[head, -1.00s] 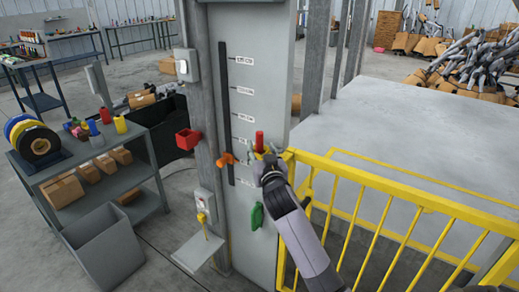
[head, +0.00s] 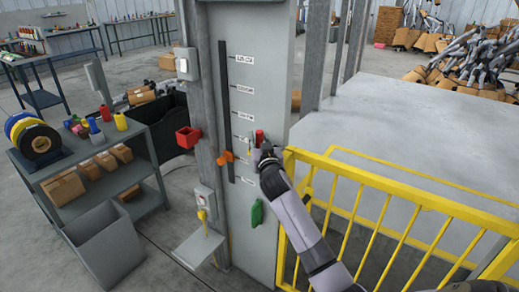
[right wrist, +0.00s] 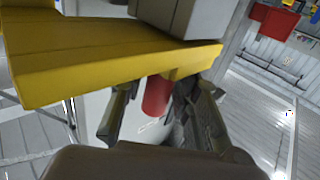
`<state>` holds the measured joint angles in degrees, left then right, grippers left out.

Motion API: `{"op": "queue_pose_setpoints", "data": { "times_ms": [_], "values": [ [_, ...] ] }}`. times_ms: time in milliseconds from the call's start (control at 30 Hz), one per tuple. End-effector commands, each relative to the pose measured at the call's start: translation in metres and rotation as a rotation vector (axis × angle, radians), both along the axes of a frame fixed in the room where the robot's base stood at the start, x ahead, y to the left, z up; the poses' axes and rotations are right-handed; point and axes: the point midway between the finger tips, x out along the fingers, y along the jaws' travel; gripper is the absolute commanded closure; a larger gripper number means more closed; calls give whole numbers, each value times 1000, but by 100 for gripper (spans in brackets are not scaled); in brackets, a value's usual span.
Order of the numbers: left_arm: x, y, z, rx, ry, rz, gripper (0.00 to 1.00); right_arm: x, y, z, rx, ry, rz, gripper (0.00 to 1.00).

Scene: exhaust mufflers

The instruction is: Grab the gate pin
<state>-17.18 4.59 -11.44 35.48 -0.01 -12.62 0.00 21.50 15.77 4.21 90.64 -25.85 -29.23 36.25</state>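The gate pin appears to be the red cylinder (head: 260,136) at the post end of the yellow gate (head: 310,157). My right gripper (head: 264,153) is right at it in the head view and hides its lower part. In the right wrist view the red pin (right wrist: 157,95) shows between the two spread fingers of my right gripper (right wrist: 163,92), below the yellow bar (right wrist: 110,60). Gaps show on both sides of the pin, so the fingers are open around it. My left gripper is not in view.
A grey column (head: 257,60) with a labelled slot stands behind the pin. An orange knob (head: 225,157), a green handle (head: 256,213) and a red box (head: 187,138) are close by. The yellow railing runs to the right. A grey shelf cart (head: 145,180) stands at left.

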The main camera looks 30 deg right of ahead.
Motion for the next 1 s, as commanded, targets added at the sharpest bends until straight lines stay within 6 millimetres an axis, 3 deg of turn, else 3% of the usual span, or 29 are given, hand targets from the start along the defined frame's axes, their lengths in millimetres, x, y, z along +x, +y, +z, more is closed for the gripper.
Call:
{"op": "queue_pose_setpoints", "data": {
  "times_ms": [400, 833, 1000],
  "values": [
    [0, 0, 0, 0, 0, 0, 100, 0, 0, 0, 0, 0, 0, 100],
    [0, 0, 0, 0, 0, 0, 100, 0, 0, 2, -1, -2, 0, 100],
    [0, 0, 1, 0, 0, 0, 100, 0, 0, 13, -2, -5, 0, 100]
  ]
}}
